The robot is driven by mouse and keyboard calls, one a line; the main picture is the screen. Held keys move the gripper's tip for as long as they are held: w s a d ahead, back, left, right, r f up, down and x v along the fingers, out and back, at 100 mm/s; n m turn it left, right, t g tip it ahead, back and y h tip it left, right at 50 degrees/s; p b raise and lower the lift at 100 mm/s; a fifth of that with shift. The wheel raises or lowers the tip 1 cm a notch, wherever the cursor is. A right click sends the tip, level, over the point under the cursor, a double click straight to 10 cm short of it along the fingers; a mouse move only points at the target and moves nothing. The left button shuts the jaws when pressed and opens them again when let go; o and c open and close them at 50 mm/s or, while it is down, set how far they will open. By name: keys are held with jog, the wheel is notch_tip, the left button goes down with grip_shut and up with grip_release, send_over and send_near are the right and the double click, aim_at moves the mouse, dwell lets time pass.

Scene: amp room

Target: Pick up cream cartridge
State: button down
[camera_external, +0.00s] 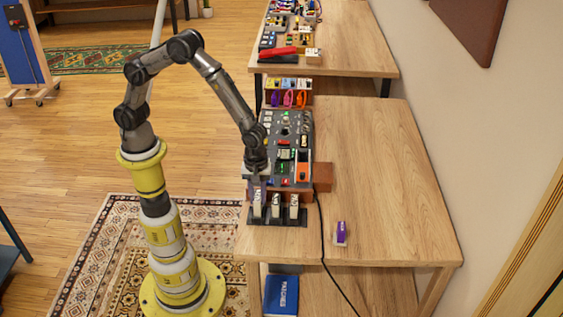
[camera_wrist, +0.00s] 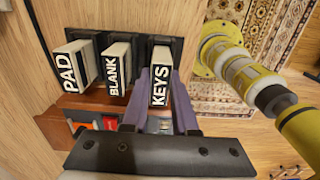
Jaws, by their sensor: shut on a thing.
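Three pale, whitish-cream cartridges stand in a row in a dark rack (camera_external: 266,220) at the near left of the table. In the wrist view they are labelled PAD (camera_wrist: 72,66), BLANK (camera_wrist: 117,66) and KEYS (camera_wrist: 160,86). My gripper (camera_external: 257,190) reaches down over the leftmost cartridge in the external view. In the wrist view its two purple-grey fingers (camera_wrist: 160,76) are shut on the sides of the KEYS cartridge. This cartridge is still in line with the other two; whether its base touches the rack is hidden. The three look close in colour.
A grey control console (camera_external: 288,135) with buttons and an orange part stands directly behind the rack. A purple-and-white cartridge (camera_external: 341,233) lies on the table to the right. A black cable (camera_external: 322,235) runs over the front edge. The table's right side (camera_external: 390,180) is clear.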

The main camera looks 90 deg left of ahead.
jog(key=s+a+r, duration=0.2)
jog(key=s+r, duration=0.4)
jog(key=s+a+r, duration=0.2)
jog(key=s+r, duration=0.3)
jog(key=s, duration=0.2)
jog(key=shift+a+r, duration=0.35)
jog(key=shift+r, duration=0.05)
jog(key=shift+s, duration=0.15)
